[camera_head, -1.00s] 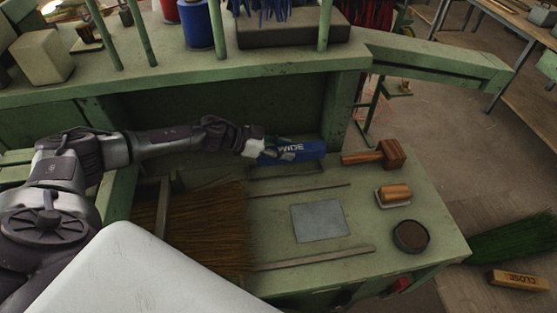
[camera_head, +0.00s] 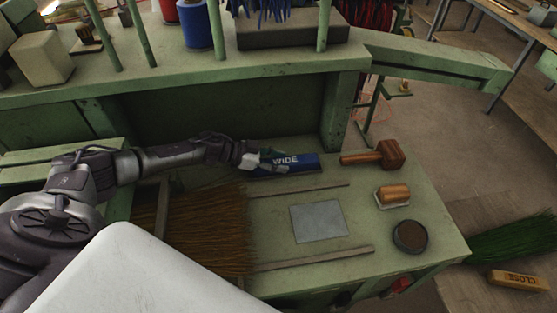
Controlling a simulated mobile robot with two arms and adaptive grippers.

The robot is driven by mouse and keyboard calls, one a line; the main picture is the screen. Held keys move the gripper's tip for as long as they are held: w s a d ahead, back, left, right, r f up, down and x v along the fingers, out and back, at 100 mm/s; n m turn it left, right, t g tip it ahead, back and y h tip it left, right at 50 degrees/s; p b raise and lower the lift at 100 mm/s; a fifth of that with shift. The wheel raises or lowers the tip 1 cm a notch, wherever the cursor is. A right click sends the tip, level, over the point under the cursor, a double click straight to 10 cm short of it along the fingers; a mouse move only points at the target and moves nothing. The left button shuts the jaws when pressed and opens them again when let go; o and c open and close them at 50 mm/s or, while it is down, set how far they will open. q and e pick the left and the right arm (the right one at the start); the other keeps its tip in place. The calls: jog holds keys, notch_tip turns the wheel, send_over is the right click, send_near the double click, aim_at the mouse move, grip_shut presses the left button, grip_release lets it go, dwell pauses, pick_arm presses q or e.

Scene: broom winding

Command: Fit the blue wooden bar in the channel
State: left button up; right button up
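The blue wooden bar (camera_head: 300,162), marked "WIDE", lies low and nearly level along the back of the green bench top. My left gripper (camera_head: 266,159) is at the bar's left end, with its fingers around that end. The channel at the back of the bench top is covered by the bar and gripper, so I cannot tell whether the bar is fully down in it. My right gripper is not in view.
A wooden mallet (camera_head: 378,156), a wooden-handled block (camera_head: 393,196) and a round dark tin (camera_head: 410,236) stand right of the bar. Brown bristles (camera_head: 205,230) lie at the left. A grey plate (camera_head: 319,221) lies between two rails. A green back panel (camera_head: 230,118) rises behind.

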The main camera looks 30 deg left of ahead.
pick_arm(q)
jog(key=shift+o, duration=1.1)
jog(key=shift+r, duration=0.25)
jog(key=p+v, duration=0.3)
jog(key=v, duration=0.3)
jog(key=shift+r, duration=0.15)
jog(key=shift+s+a+r+p, duration=0.2)
jog(key=shift+s+a+p, duration=0.15)
jog(key=shift+a, duration=0.2)
